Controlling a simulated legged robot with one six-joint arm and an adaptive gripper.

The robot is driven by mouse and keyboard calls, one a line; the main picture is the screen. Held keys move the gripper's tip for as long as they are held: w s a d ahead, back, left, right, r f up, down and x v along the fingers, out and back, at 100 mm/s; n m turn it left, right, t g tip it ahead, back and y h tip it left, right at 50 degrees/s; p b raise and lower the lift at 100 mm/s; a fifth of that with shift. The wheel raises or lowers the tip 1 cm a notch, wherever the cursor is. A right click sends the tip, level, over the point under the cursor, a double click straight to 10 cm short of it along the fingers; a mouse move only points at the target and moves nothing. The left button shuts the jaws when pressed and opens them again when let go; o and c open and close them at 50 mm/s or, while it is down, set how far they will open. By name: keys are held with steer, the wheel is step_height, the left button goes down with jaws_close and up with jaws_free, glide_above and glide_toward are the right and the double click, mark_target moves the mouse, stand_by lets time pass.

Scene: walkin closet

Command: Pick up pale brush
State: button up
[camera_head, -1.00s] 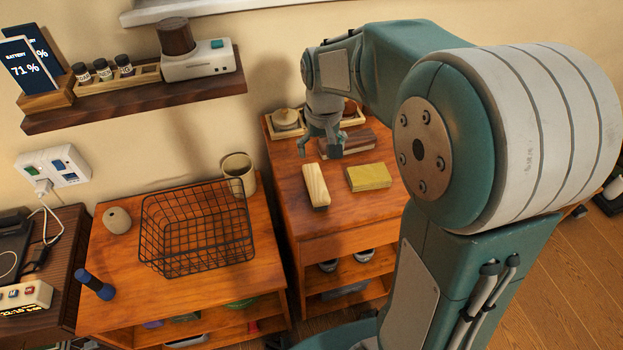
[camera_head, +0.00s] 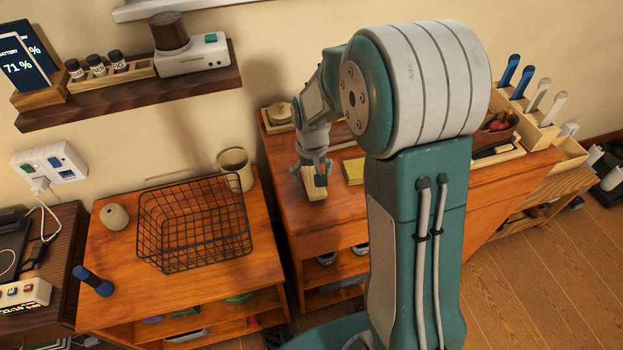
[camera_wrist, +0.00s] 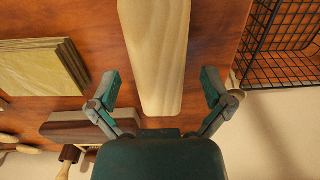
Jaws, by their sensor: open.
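The pale brush (camera_head: 313,184) is a light wooden block lying on the right-hand orange wooden cabinet top. In the wrist view the pale brush (camera_wrist: 156,55) runs lengthwise down the middle, its near end between my fingers. My gripper (camera_head: 314,170) is over the far end of the brush in the head view and partly hides it. In the wrist view my gripper (camera_wrist: 162,92) is open, with one finger on each side of the brush and a visible gap to both sides. Whether the fingertips are level with the brush is unclear.
A yellow-green block (camera_head: 354,171) lies right of the brush; it also shows in the wrist view (camera_wrist: 40,70). A dark wire basket (camera_head: 195,222) and a beige mug (camera_head: 235,167) stand on the left cabinet. A brown block (camera_wrist: 75,125) lies near my finger.

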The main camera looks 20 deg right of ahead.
steer(key=shift+f, duration=0.25)
steer(key=c, duration=1.2)
steer(key=r, duration=0.4)
steer(key=shift+s+d, duration=0.1)
steer(key=shift+s, duration=0.1)
steer(key=s+r, duration=0.2)
steer(key=s+d+r, duration=0.1)
steer(key=r, duration=0.1)
steer(key=shift+s+d+r, duration=0.1)
steer(key=shift+s+r, duration=0.15)
steer(key=shift+s, duration=0.15)
steer(key=s+d+r, duration=0.2)
steer(key=s+r, duration=0.2)
steer(key=s, duration=0.5)
steer(key=shift+d+r, duration=0.4)
